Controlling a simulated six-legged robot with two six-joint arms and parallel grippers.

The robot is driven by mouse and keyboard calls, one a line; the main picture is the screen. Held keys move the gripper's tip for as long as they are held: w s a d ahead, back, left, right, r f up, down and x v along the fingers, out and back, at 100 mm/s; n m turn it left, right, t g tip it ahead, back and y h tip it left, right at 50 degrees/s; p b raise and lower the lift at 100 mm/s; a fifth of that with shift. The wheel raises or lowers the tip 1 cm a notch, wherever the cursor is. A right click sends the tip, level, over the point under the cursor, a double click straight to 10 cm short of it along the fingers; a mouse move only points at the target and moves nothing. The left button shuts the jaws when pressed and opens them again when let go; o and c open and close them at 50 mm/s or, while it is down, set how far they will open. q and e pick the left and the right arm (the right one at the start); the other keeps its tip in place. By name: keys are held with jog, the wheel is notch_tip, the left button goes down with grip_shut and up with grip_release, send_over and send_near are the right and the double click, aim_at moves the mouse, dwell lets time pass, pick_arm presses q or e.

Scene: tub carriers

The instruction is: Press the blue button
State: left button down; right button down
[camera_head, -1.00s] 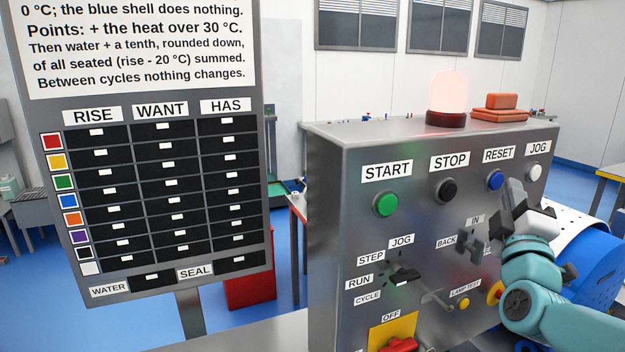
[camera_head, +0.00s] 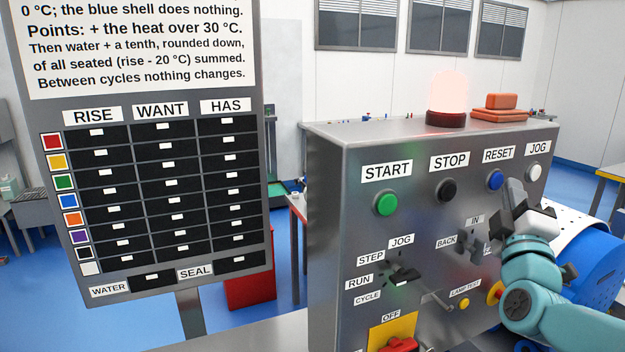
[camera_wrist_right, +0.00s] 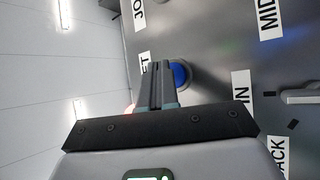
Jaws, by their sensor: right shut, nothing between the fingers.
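The blue button (camera_head: 495,180) sits under the RESET label on the upper right of the grey control panel (camera_head: 335,230). It also shows in the right wrist view (camera_wrist_right: 180,75), partly hidden behind my fingers. My right gripper (camera_head: 513,188) is shut and empty, with its fingertips just right of the button in the head view. In the right wrist view its closed fingers (camera_wrist_right: 158,70) overlap the button's left edge. I cannot tell whether they touch it. My left gripper is not in view.
A black STOP button (camera_head: 446,190), green START button (camera_head: 386,203) and white JOG button (camera_head: 534,172) share the row. A lever (camera_head: 470,246) is below. A glowing beacon (camera_head: 447,98) and orange blocks (camera_head: 500,107) sit on top. A display board (camera_head: 150,200) stands left.

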dwell(0.4)
jog(key=shift+w+a, duration=0.15)
jog(key=shift+w, duration=0.25)
dwell(0.4)
jog(key=shift+s+b, duration=0.4)
jog(key=shift+b, duration=0.05)
jog(key=shift+d, duration=0.2)
jog(key=s+d+b, duration=0.2)
jog(key=s+b, duration=0.1)
jog(key=s, duration=0.2)
jog(key=shift+s+b, duration=0.3)
